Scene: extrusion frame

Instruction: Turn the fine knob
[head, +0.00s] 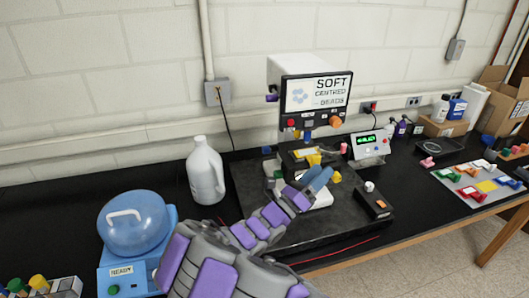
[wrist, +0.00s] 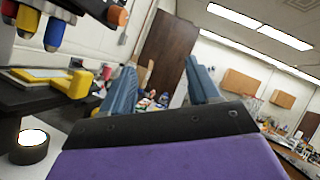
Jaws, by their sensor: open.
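A microscope-like instrument has a screen (head: 316,93) reading "SOFT CENTRED BEADS" and a dark stage (head: 300,158) below it. An orange knob (head: 335,121) sits under the screen at the right; it also shows at the top of the wrist view (wrist: 117,15). A yellow part (wrist: 76,83) is at the stage's edge in the wrist view. A small yellow knob-like part (head: 336,176) shows just right of my fingers in the head view. No label tells me which is the fine knob. My gripper (head: 318,177) is open, with nothing visible between its blue fingers, in front of the stage.
A black control box (head: 375,203) with a white knob lies right of my gripper. A white jug (head: 205,172) and a blue domed device (head: 134,228) stand left. A display unit (head: 370,146) is behind right. A red cable (head: 335,250) runs along the front.

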